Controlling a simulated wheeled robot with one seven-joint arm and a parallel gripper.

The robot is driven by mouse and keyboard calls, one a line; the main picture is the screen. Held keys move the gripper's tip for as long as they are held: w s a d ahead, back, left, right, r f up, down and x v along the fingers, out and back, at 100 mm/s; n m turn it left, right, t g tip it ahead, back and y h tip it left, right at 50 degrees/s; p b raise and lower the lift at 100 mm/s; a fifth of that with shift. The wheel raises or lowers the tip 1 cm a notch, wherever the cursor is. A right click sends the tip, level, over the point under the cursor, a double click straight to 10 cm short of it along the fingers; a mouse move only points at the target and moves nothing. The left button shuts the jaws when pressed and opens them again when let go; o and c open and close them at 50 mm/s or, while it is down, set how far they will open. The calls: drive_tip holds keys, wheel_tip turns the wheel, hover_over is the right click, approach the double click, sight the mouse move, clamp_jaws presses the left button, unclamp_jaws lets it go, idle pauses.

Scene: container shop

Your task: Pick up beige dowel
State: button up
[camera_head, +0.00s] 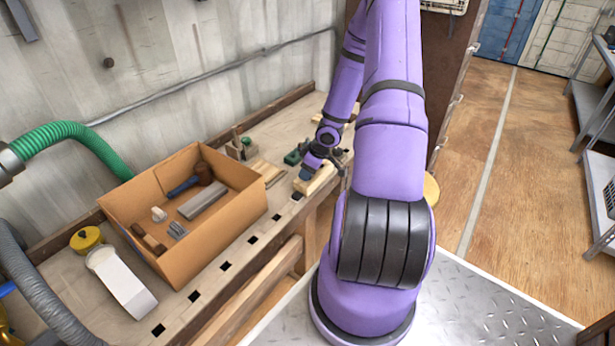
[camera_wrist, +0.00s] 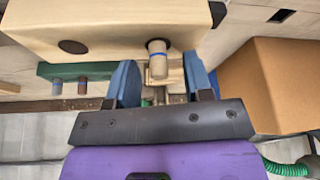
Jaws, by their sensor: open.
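A beige dowel (camera_wrist: 158,62) with a bluish-grey band stands out of a dark-rimmed hole in a pale wooden block (camera_wrist: 105,22) in the wrist view. My gripper (camera_wrist: 160,70) is open, with its two blue fingers on either side of the dowel. There are gaps between the dowel and the fingers, and no grip on it shows. In the head view my gripper (camera_head: 309,171) is low over the pale block (camera_head: 319,181) at the bench's front edge. I cannot make out the dowel there.
A green block (camera_head: 292,157) lies just left of my gripper; in the wrist view it carries two short pegs (camera_wrist: 70,87). An open cardboard box (camera_head: 215,237) with tools stands further left on the workbench. A wooden tool holder (camera_head: 240,148) and wood strips lie between.

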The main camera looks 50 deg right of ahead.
drive_tip(key=shift+w+f, duration=0.1)
drive_tip(key=shift+f, duration=0.2)
clamp_jaws()
drive_tip(key=shift+r, duration=0.15)
drive_tip(key=shift+r, duration=0.9)
drive_tip(key=shift+a+r, duration=0.1)
drive_tip(key=shift+r, duration=0.1)
drive_tip(key=shift+r, duration=0.55)
